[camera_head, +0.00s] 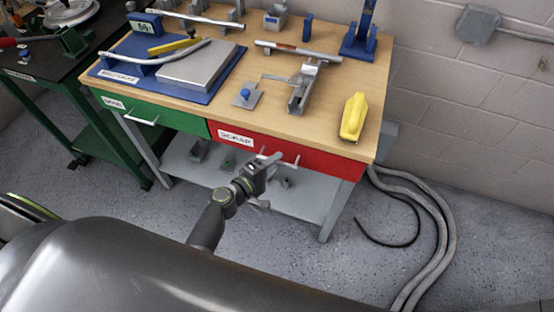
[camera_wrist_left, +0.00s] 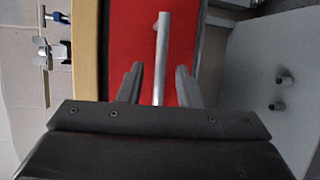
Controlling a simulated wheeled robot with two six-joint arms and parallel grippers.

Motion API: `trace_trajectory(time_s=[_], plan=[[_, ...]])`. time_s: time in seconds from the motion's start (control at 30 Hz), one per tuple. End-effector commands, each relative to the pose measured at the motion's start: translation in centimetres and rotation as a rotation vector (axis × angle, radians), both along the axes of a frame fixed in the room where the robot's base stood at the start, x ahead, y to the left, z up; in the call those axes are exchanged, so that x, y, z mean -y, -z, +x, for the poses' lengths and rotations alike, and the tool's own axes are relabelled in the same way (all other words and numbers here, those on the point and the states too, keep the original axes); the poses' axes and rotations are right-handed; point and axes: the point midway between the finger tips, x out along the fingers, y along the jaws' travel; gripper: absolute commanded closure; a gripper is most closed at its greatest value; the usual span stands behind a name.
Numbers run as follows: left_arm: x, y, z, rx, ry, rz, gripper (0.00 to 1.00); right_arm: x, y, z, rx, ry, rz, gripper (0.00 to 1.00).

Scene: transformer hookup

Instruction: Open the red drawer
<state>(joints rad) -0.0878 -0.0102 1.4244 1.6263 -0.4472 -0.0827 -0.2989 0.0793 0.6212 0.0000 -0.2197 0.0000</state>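The red drawer (camera_head: 325,163) is at the right of the workbench front, under a white label, and its front looks flush with the bench, so it appears shut. Its silver bar handle (camera_head: 291,163) is partly hidden by my left gripper (camera_head: 268,160). In the left wrist view the handle (camera_wrist_left: 162,45) stands out from the red front (camera_wrist_left: 125,35). The two fingers of my left gripper (camera_wrist_left: 159,68) are apart, one on each side of the handle, with a visible gap on both sides. My right gripper is not in view.
A green drawer (camera_head: 160,113) with its own handle is left of the red one. The wooden bench top (camera_head: 325,110) holds a yellow tool (camera_head: 353,117), metal brackets and a blue board. A grey lower shelf (camera_head: 310,204) is below. Cables (camera_head: 435,215) lie on the floor at the right.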

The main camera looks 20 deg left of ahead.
Motion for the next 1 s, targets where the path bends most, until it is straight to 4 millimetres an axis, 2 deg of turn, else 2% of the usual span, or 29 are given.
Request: trace_trajectory(time_s=[0.2,0.47,0.73,1.0], plan=[[0.61,0.25,1.3,0.0,0.0,0.001,0.68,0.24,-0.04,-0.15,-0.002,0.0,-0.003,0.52],[0.64,0.3,1.38,0.0,0.0,0.001,0.68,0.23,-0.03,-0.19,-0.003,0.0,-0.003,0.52],[0.63,0.29,1.35,0.0,0.0,0.001,1.0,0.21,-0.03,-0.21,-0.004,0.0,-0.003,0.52],[0.62,0.31,1.33,0.0,0.0,0.001,1.0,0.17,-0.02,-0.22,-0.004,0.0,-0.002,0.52]])
